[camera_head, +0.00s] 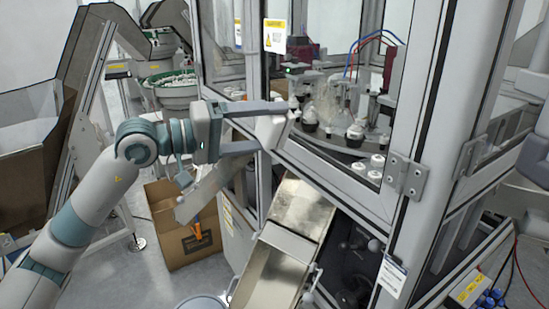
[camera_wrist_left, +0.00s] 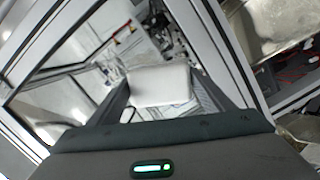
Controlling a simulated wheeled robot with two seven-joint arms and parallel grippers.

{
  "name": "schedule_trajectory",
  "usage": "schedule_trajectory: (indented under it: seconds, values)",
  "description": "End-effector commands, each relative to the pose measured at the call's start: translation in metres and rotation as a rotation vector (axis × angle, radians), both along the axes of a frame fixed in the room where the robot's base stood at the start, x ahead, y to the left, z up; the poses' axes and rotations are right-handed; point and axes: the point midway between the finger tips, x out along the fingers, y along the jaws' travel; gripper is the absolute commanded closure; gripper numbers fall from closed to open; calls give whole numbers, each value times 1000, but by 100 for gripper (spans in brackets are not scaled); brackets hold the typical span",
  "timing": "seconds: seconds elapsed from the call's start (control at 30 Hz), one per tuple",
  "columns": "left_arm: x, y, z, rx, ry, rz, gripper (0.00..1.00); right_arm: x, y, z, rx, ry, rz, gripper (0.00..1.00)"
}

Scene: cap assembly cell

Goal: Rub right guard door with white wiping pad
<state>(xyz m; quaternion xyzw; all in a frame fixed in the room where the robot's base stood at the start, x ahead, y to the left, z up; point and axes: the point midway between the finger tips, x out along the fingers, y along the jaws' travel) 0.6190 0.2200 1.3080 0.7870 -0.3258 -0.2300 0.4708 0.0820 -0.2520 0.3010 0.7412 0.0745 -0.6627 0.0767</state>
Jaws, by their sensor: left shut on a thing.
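My left gripper (camera_head: 268,126) is shut on the white wiping pad (camera_head: 271,131). The pad also shows in the left wrist view (camera_wrist_left: 160,85), held between the two fingers. It is in front of the lower left part of a clear guard door with a light metal frame (camera_head: 330,195). Hinges (camera_head: 405,175) sit at that frame's right side. In the left wrist view the framed pane (camera_wrist_left: 75,55) lies behind the pad. I cannot tell whether the pad touches the pane. My right gripper is not in view.
A metal chute (camera_head: 285,235) slopes down below the door. An open cardboard box (camera_head: 180,235) stands on the floor at left, near a green bowl feeder (camera_head: 172,88). Behind the pane are several black and white caps (camera_head: 355,133).

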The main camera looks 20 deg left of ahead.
Motion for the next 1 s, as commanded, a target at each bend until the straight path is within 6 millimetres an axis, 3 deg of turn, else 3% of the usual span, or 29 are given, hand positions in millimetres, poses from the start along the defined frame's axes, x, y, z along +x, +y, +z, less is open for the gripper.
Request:
schedule_trajectory:
  seconds: [0.03, 0.2, 0.67, 1.0]
  values:
    - [0, 3, 11, 12, -11, 5, 47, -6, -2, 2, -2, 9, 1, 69]
    - [0, 8, 23, 29, -24, 10, 47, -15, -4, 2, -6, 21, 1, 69]
    - [1, 8, 24, 30, -25, 12, 47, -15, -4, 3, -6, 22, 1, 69]
    - [15, -3, 26, 28, -24, 10, 47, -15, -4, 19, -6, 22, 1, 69]
